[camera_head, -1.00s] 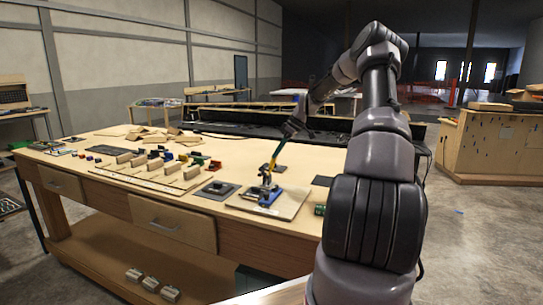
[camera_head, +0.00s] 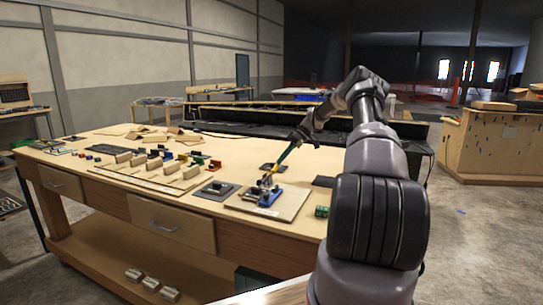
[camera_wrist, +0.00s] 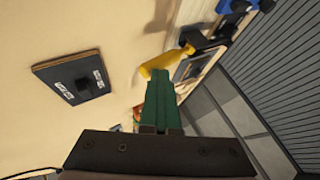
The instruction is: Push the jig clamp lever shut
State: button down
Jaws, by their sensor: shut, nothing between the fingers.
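The jig clamp has a blue base (camera_head: 268,197) and stands on a pale board near the table's front right corner. Its yellow-tipped lever (camera_wrist: 165,62) shows in the wrist view, running up right to dark and blue clamp parts (camera_wrist: 236,8). My gripper (camera_head: 277,166) comes down from the upper right over the clamp. Its green fingers (camera_wrist: 160,84) are shut and empty, with their tips at the yellow lever end. I cannot tell whether they touch it. The lever's exact angle is too small to read in the head view.
A dark square plate (camera_head: 215,190) lies left of the clamp board (camera_head: 292,208); a small green block (camera_head: 321,211) sits to its right. Several coloured pieces and wooden blocks stand farther left. In the wrist view, a dark plate with white labels (camera_wrist: 68,77) lies left of the fingers.

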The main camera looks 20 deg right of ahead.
jog(key=shift+f, duration=0.3)
jog(key=shift+d, duration=0.1)
